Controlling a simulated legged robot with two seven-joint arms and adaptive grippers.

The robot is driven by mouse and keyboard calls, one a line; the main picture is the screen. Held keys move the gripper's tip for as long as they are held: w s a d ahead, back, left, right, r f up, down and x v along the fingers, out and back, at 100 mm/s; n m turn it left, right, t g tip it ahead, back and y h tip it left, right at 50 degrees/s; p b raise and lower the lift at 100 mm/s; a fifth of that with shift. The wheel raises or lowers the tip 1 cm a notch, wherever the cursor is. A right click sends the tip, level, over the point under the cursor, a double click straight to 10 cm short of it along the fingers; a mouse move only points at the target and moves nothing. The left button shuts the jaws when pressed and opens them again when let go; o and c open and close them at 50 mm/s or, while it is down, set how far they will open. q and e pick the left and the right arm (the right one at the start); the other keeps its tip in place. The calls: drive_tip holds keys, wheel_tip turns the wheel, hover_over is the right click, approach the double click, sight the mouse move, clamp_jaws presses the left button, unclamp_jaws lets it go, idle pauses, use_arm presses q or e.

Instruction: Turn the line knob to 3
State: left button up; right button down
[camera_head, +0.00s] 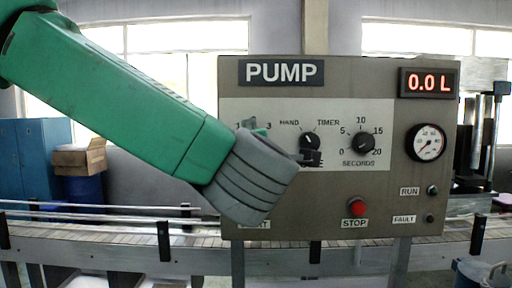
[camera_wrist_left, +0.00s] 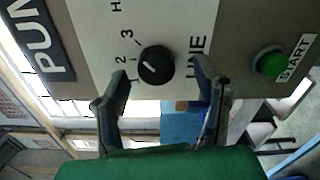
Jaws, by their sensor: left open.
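The line knob (camera_wrist_left: 156,66) is round and black with a white pointer mark, on the white panel beside the printed word LINE. The numbers 1, 2 and 3 stand around its left side in the left wrist view. Its mark points roughly toward the 2, though the exact setting is hard to tell. My left gripper (camera_wrist_left: 164,74) is open, with its two dark fingers on either side of the knob and apart from it. In the head view my green arm and grey wrist hide the knob. My right gripper is not in view.
The pump panel (camera_head: 340,215) also carries a HAND/TIMER knob (camera_head: 310,141), a seconds dial (camera_head: 361,142), a red stop button (camera_head: 357,208), a gauge (camera_head: 426,142) and a 0.0 L display (camera_head: 429,83). A green start button (camera_wrist_left: 269,62) is near the line knob. A conveyor (camera_head: 130,255) runs behind.

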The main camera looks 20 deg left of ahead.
use_arm(q)
drive_tip(key=v, duration=0.9)
drive_tip(key=shift+d, duration=0.15)
drive_tip(key=shift+s, duration=0.1)
